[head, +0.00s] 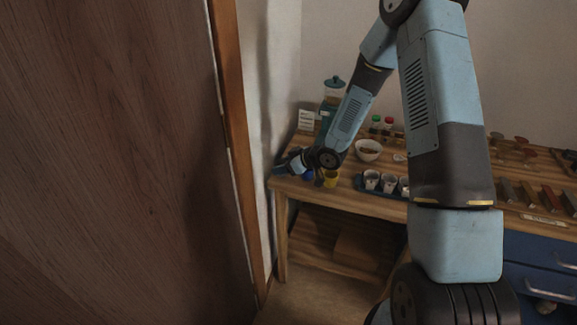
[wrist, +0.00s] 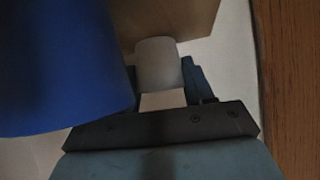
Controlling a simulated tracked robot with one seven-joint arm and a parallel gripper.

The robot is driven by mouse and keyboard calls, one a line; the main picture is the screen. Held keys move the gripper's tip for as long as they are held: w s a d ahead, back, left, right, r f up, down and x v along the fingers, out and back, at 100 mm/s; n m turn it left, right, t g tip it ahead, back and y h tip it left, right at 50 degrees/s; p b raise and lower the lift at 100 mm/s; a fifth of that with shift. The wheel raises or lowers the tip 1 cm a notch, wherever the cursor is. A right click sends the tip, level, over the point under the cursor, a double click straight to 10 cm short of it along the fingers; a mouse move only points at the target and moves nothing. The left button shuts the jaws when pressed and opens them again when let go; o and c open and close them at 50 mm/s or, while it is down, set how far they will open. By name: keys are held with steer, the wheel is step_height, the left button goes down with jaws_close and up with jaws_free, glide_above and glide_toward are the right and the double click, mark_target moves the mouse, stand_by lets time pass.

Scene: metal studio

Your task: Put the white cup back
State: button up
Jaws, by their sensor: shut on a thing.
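My gripper shows in the wrist view (wrist: 160,95) with its fingers shut on the white cup (wrist: 158,62), a pale rounded form between them. In the head view my gripper (head: 281,168) is at the left end of the wooden bench, by the wall. The held cup cannot be made out there. A dark tray (head: 398,197) stands farther right on the bench, with several pale cups (head: 371,180) in it. The arm hides part of the tray.
A blue cup (head: 308,176) and a yellow cup (head: 330,179) stand near the gripper; a large blue form (wrist: 60,70) fills the left of the wrist view. A wooden panel (head: 110,160) is at left.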

steer(key=shift+f, duration=0.1)
steer(key=o, duration=1.1)
